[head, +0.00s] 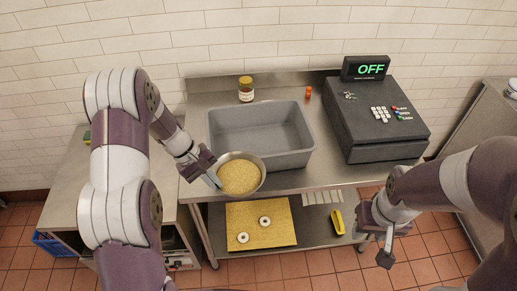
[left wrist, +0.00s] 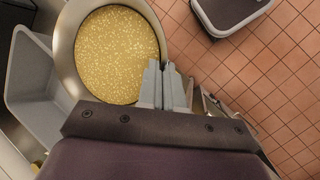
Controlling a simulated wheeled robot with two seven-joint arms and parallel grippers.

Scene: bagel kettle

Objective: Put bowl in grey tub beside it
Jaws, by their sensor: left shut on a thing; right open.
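The metal bowl (head: 261,162), filled with golden grains (head: 239,177), is at the steel table's front edge. My left gripper (head: 213,179) is shut on the bowl's left rim. In the left wrist view, the fingers (left wrist: 162,85) grip the rim of the bowl (left wrist: 66,45). The grey tub (head: 290,159) stands on the table just behind the bowl and looks empty. A part of the tub also shows in the left wrist view (left wrist: 30,85). The bowl covers a bit of the tub's front left side. My right gripper (head: 374,245) is open and empty, right of the table's front.
A black cash register (head: 375,130) stands right of the tub. A jar (head: 246,90) and a small orange bottle (head: 308,92) stand behind the tub. On the lower shelf are a yellow board (head: 260,215) with two bagels and a yellow object (head: 337,221).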

